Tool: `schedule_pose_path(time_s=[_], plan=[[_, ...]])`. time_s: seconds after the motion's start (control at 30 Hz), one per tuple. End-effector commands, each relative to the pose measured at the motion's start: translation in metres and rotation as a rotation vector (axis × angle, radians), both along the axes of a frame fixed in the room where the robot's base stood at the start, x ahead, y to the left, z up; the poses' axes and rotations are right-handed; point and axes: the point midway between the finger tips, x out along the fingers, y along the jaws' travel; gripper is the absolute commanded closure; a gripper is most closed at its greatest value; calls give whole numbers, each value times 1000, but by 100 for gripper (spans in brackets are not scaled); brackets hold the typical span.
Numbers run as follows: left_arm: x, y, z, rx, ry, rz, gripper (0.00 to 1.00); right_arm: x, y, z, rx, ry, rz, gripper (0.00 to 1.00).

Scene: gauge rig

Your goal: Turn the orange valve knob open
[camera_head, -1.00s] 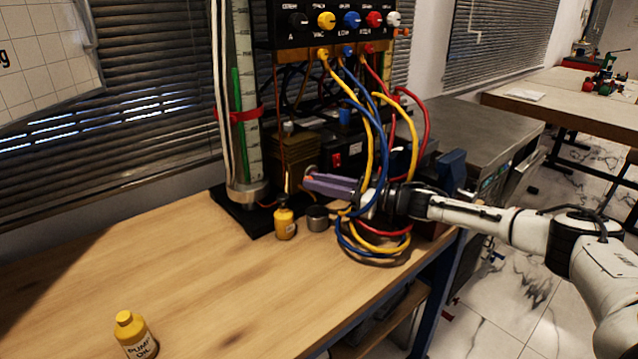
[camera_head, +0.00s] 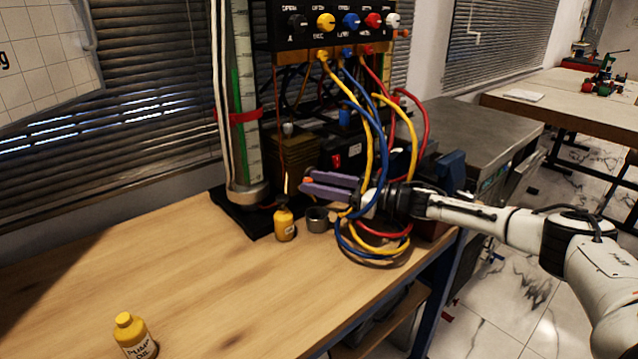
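A small orange piece (camera_head: 308,180), which looks like the valve knob, shows at the fingertips of my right gripper (camera_head: 305,184), in front of the dark rig. My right arm reaches in from the right, past the hanging hoses. Its two purple fingers point left, with a dark gap between them. The orange piece sits at the mouth of this gap, mostly hidden by the fingers. I cannot tell whether the fingers touch it. Another small orange knob (camera_head: 403,32) sits at the right end of the gauge panel. My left gripper is not in view.
Yellow, blue and red hoses (camera_head: 383,130) hang around my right wrist from the black panel (camera_head: 330,38). A yellow bottle (camera_head: 284,224) and a grey cup (camera_head: 317,221) stand below the gripper. A pump oil bottle (camera_head: 135,338) stands front left. The wooden tabletop (camera_head: 190,265) is mostly clear.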

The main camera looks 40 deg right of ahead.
Motion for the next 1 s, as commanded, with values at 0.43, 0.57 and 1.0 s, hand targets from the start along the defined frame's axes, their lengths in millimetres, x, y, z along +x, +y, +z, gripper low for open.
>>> schedule_pose_path(time_s=[0.43, 0.57, 1.0], plan=[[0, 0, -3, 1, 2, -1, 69, -48, -30, -2, -2, 3, 0, 63], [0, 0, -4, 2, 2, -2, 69, -59, -38, -2, -1, 3, -1, 63], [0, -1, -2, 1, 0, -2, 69, -63, -40, 0, 1, -1, 0, 63]])
